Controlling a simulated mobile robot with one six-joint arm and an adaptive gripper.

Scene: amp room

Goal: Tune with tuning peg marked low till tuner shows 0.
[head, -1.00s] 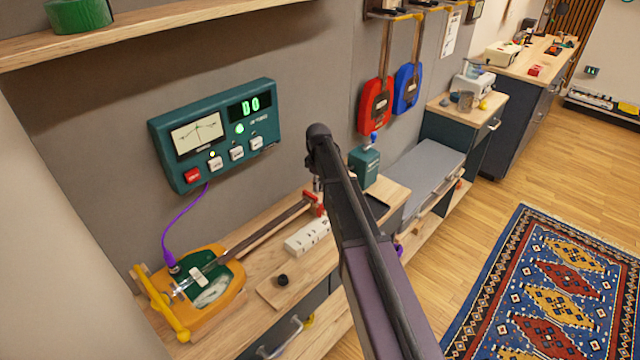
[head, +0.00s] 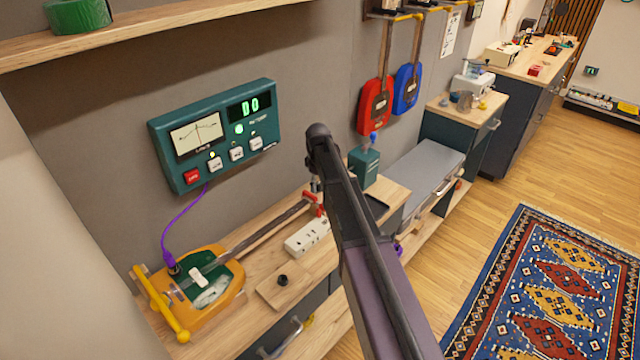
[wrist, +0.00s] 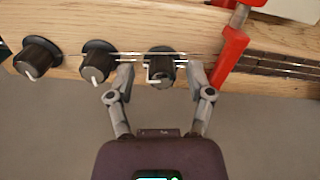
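Three black tuning pegs with white pointer marks show in the wrist view: a left one (wrist: 38,57), a middle one (wrist: 97,62) and a right one (wrist: 160,67). No peg label is readable. My gripper (wrist: 160,78) is open, its fingers on either side of the right peg, with gaps visible. The teal tuner (head: 215,135) on the wall has a lit green display (head: 250,107) reading like "D0" or "00". Its needle stands near the dial's middle. The orange and green stringed instrument (head: 207,290) lies on the bench.
A red clamp (wrist: 232,55) stands close right of my gripper, by the strings. A purple cable (head: 181,224) joins tuner and instrument. The wooden bench (head: 262,262) also holds a white block (head: 306,237) and a small board with a black knob (head: 282,280).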

